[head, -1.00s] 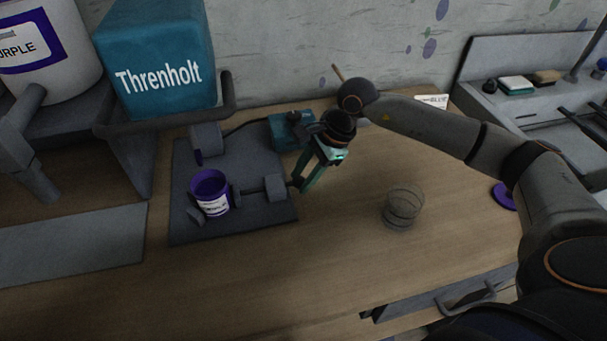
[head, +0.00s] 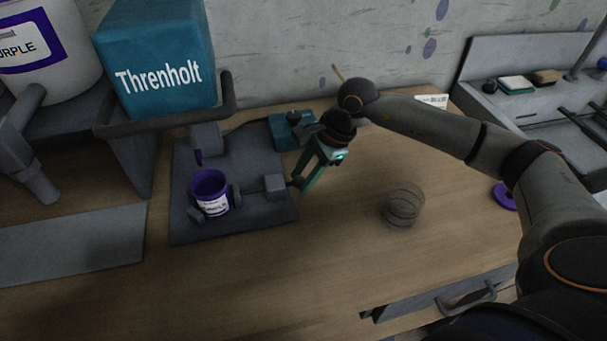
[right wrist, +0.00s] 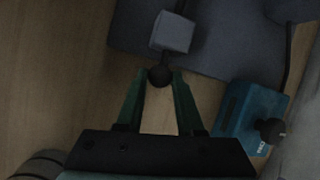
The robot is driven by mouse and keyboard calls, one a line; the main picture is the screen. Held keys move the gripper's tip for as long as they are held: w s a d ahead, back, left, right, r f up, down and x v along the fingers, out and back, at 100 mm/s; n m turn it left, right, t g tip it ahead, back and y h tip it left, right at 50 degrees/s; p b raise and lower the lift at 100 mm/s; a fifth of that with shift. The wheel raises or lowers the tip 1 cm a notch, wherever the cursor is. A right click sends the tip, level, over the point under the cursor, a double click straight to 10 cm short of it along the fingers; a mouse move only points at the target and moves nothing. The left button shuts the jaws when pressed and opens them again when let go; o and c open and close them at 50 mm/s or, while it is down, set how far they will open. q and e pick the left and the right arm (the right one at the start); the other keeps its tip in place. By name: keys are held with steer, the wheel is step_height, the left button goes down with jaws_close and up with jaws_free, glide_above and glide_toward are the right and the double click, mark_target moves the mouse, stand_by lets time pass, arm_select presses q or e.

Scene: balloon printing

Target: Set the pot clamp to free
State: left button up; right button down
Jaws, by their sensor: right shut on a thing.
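A purple pot (head: 211,193) with a white label stands upright on a dark grey base plate (head: 190,228). The pot clamp (head: 275,187) is at its right: a grey block with a rod and a round pad close beside the pot. I cannot tell whether the pad touches the pot. My right gripper (head: 298,184) is shut on the dark knob at the clamp's outer end. In the right wrist view, the round knob (right wrist: 160,76) sits between the fingertips, just below the clamp block (right wrist: 172,33). My left gripper is not in view.
A teal box with a dark knob (head: 288,131) stands behind my right gripper. A wire-like cylinder (head: 403,207) stands on the wooden table to the right. A shelf with a teal Threnholt block (head: 158,65) rises at the left. The front of the table is clear.

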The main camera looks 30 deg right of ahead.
steer(key=shift+d, duration=0.1)
steer(key=d+b, duration=0.1)
steer(key=d, duration=0.1)
steer(key=s+d+b, duration=0.1)
steer(key=d, duration=0.1)
steer(key=shift+s+d+f+b, duration=0.1)
steer(key=shift+d+f+b, duration=0.05)
steer(key=shift+d+b, duration=0.2)
steer(key=shift+d, duration=0.25)
steer(key=c, duration=0.5)
jaws_free()
steer(key=shift+s, duration=0.1)
steer(key=shift+c, duration=0.2)
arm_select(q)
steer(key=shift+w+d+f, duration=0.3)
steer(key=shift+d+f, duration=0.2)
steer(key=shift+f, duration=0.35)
arm_select(e)
steer(key=shift+r, duration=0.25)
